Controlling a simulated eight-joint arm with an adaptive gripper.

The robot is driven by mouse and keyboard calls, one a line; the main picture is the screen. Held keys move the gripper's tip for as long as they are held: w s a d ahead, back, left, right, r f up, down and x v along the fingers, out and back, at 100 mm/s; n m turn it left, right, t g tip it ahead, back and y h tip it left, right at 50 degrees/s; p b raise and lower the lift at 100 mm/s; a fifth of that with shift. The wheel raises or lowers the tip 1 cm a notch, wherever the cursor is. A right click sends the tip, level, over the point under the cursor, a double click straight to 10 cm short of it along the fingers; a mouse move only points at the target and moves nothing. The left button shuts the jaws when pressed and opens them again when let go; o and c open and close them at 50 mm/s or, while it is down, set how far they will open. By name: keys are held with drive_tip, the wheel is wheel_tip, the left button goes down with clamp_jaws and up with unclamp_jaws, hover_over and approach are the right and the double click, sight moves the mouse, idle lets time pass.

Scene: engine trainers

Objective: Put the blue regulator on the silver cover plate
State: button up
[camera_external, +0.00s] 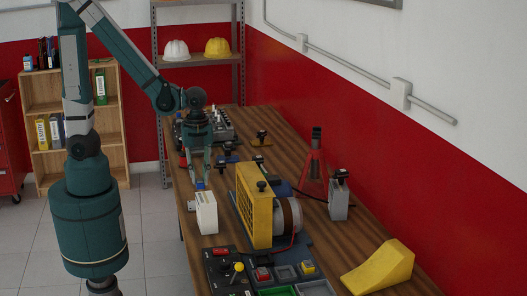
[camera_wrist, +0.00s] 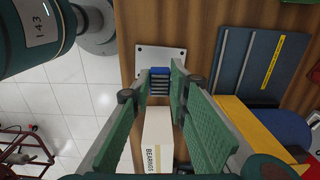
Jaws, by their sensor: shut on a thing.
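The blue regulator (camera_wrist: 159,73) is a small blue block with dark fins, seen in the wrist view between the fingertips of my gripper (camera_wrist: 160,82). My gripper is shut on it. In the external view, my gripper (camera_external: 201,174) points down, with the regulator (camera_external: 200,185) showing as a small blue spot at its tips. The silver cover plate (camera_wrist: 146,54) lies flat on the wooden table in the wrist view, with small holes near its corners. The regulator overlaps the plate's lower part in that view; whether they touch I cannot tell. I cannot make out the plate in the external view.
A white bearing box (camera_external: 207,214) stands close to my gripper and shows below the regulator in the wrist view (camera_wrist: 158,135). To its right is a yellow-grilled machine (camera_external: 253,207). A red stand (camera_external: 316,168) and a yellow wedge (camera_external: 379,268) are farther right.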

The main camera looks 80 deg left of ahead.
drive_tip(key=shift+f, duration=1.45)
drive_tip(key=shift+f+b, duration=0.65)
drive_tip(key=shift+f, duration=1.4)
drive_tip(key=shift+f, duration=0.2)
drive_tip(key=o, duration=0.9)
drive_tip(key=shift+r, duration=0.2)
drive_tip(key=shift+r+p, duration=1.2)
drive_tip(key=shift+r, duration=4.8)
